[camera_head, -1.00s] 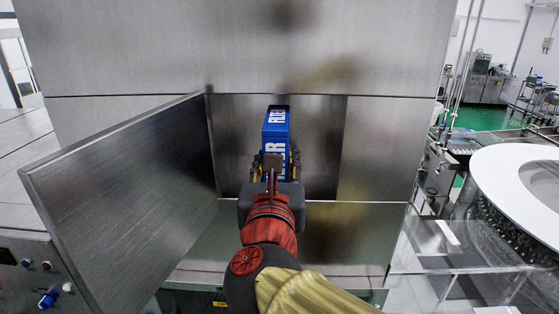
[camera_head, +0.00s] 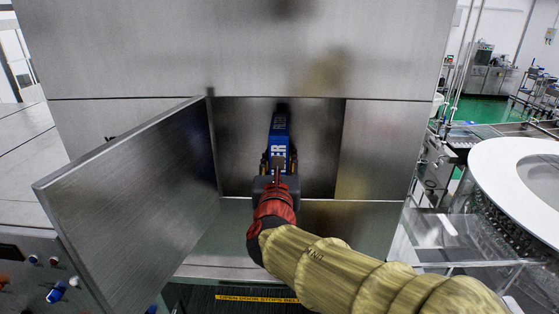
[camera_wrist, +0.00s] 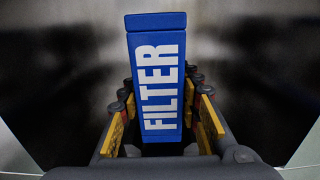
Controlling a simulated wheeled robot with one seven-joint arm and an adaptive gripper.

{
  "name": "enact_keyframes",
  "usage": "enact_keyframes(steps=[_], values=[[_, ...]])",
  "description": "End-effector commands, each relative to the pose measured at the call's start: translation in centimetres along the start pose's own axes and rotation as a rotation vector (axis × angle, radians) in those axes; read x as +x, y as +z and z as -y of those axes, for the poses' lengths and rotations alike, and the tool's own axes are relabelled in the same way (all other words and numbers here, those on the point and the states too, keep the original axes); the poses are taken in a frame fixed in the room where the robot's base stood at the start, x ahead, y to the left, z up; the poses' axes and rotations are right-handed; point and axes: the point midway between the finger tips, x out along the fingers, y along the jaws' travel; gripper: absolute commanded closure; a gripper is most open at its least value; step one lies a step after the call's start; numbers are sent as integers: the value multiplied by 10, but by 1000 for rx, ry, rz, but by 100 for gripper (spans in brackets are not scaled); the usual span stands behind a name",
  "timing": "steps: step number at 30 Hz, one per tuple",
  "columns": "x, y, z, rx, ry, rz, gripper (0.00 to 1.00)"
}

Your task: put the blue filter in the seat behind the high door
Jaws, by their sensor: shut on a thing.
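The blue filter (camera_head: 279,132) is a box with white lettering, and my gripper (camera_head: 279,166) is shut on its near part. The filter points into the square opening behind the open door, and its far end is close to the dark back wall. In the wrist view the filter (camera_wrist: 158,80) stands between the yellow finger pads of my gripper (camera_wrist: 160,130), with "FILTER" readable on its face. The high door (camera_head: 140,200) is swung open to the left. The seat (camera_head: 282,108) shows only as a dark slot at the filter's far end; the filter hides the rest.
The opening's walls (camera_head: 322,150) leave some room on both sides of the filter. A control panel (camera_head: 40,275) with knobs is at lower left. A round white-rimmed machine part (camera_head: 505,165) stands at the right.

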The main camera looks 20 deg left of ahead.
Motion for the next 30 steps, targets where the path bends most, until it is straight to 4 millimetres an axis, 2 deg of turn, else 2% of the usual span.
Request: enact_keyframes(steps=[3,17,18,27,30], values=[[2,-9,0,0,-1,0,98],[4,-17,0,2,0,3,98],[4,-18,0,1,0,1,66],[4,-16,0,1,0,1,49],[4,-16,0,1,0,1,48]])
